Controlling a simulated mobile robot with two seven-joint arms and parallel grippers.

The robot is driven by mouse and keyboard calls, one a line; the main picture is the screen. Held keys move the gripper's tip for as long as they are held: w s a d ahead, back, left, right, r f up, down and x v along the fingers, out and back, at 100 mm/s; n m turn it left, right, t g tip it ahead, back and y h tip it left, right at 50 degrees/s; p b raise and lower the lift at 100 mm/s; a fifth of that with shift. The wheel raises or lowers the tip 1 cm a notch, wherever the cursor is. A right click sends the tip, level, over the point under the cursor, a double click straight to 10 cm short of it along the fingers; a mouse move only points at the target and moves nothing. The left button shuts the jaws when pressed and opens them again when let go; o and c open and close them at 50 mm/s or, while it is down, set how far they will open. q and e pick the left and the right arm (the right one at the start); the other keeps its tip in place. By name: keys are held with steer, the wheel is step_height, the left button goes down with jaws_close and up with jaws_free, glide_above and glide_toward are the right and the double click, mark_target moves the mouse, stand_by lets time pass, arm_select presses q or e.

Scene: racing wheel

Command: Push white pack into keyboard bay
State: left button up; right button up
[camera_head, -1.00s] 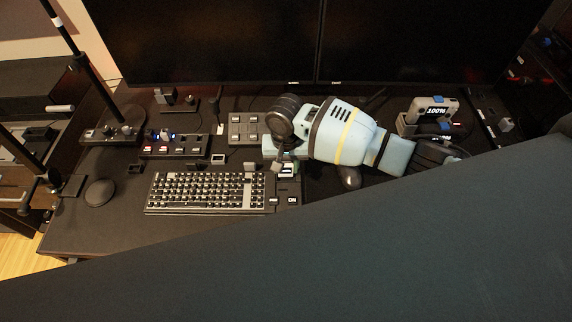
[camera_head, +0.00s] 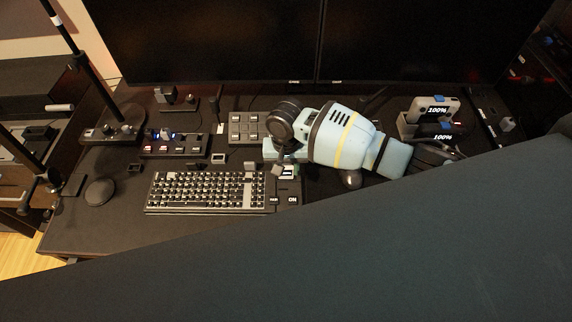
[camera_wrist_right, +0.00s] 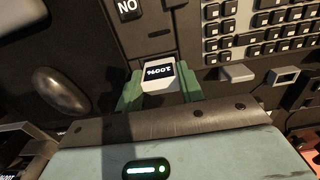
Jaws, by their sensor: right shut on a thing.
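The white pack (camera_wrist_right: 158,77) shows a dark "100%" label in the right wrist view. It sits between the green fingers of my right gripper (camera_wrist_right: 160,90), which is shut on it. In the head view the white pack (camera_head: 288,172) shows just below my right gripper (camera_head: 284,162), at the right end of the keyboard (camera_head: 205,192). The dark panel of the keyboard bay (camera_head: 287,187) lies directly in front of the pack, above an "ON" label. I cannot tell whether the pack has entered the bay. My left gripper is not in view.
A mouse (camera_head: 351,179) lies to the right of the keyboard. A charger (camera_head: 407,125) with packs labelled "100%" stands further right. Button boxes (camera_head: 175,145) stand behind the keyboard, and monitors (camera_head: 200,40) line the back. A large dark shape covers the lower right.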

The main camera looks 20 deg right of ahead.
steer(key=shift+f, duration=0.85)
steer(key=o, duration=1.1)
step_height(320, 180, up, 8)
steer(key=shift+f, duration=0.1)
steer(key=shift+s, duration=0.1)
stand_by(0.3)
